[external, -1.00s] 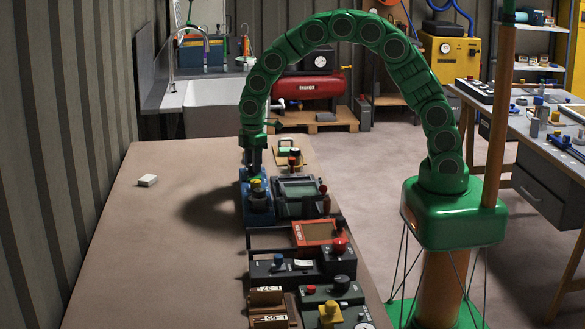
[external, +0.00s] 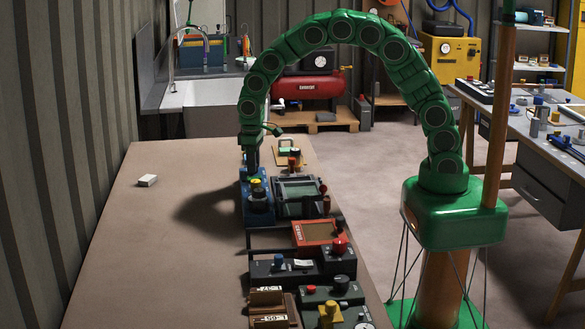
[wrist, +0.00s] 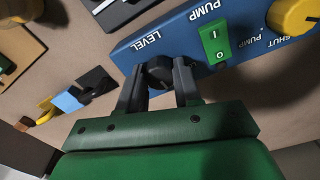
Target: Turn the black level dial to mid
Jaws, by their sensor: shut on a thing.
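The black level dial (wrist: 158,68) sits on the blue panel (wrist: 135,54), beside the white word LEVEL in the wrist view. My gripper (wrist: 157,78) is shut on the dial, with one dark finger on each side of it. The dial's pointer and any mid mark cannot be made out. In the external view my gripper (external: 252,160) reaches down to the back of the blue panel (external: 258,214), and the dial cannot be told apart there.
A green PUMP rocker switch (wrist: 214,43) and a yellow knob (wrist: 294,15) share the blue panel. A grey device with a screen (external: 300,190) stands close to its right. The bench to the left is clear except for a small white block (external: 148,180).

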